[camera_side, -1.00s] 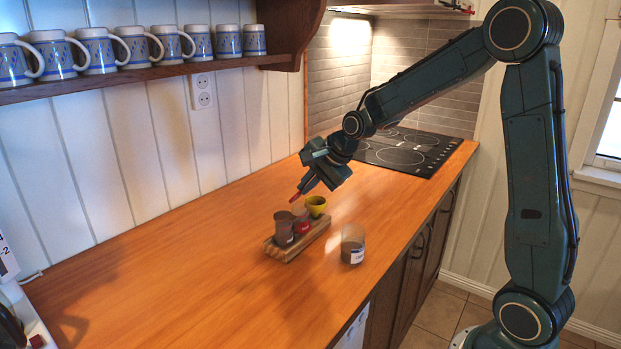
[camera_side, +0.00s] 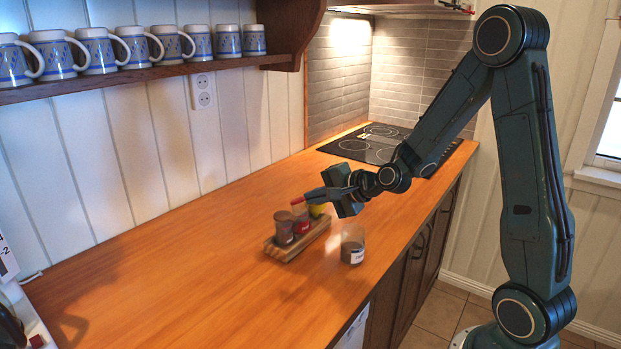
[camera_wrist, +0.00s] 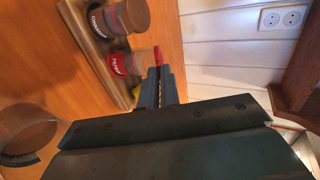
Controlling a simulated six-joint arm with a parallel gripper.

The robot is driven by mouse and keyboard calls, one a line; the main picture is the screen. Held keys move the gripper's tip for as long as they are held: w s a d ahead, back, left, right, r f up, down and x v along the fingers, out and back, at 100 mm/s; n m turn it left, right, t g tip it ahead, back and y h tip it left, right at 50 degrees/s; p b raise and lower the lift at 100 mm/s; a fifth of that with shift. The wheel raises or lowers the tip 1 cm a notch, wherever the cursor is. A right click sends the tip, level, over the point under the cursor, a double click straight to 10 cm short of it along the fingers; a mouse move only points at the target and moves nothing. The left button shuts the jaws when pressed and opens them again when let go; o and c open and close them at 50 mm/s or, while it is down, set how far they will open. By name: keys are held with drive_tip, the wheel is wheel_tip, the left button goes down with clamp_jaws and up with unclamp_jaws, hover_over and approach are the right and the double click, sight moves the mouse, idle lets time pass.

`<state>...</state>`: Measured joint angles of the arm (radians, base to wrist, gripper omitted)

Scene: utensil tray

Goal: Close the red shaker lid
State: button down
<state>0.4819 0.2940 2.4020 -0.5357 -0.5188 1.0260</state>
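The red-labelled shaker (camera_side: 302,224) stands in a wooden holder (camera_side: 287,254), between a brown shaker (camera_side: 284,229) and a yellow one (camera_side: 317,211). Contact is unclear. The yellow shaker is mostly hidden.
A separate glass jar (camera_side: 352,246) stands on the wooden counter right of the holder, near the front edge. A black cooktop (camera_side: 375,146) lies behind. Mugs (camera_side: 165,42) line a wall shelf above. The counter left of the holder is clear.

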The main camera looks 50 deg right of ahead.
drive_tip(key=shift+s+f+t, duration=0.15)
drive_tip(key=shift+f+t, duration=0.1)
drive_tip(key=shift+t, duration=0.15)
idle(0.3)
drive_tip(key=c, duration=1.6)
unclamp_jaws()
drive_tip(key=shift+s, duration=0.1)
drive_tip(key=shift+s+d+r, duration=0.1)
drive_tip(key=shift+s+r, duration=0.3)
drive_tip(key=shift+r, duration=0.95)
drive_tip(key=shift+s+a+r, duration=0.1)
drive_tip(key=shift+s+r, duration=0.35)
drive_tip(key=shift+r, duration=0.95)
drive_tip(key=shift+s+d+r, duration=0.1)
drive_tip(key=shift+s+r, duration=0.3)
drive_tip(key=shift+r, duration=0.95)
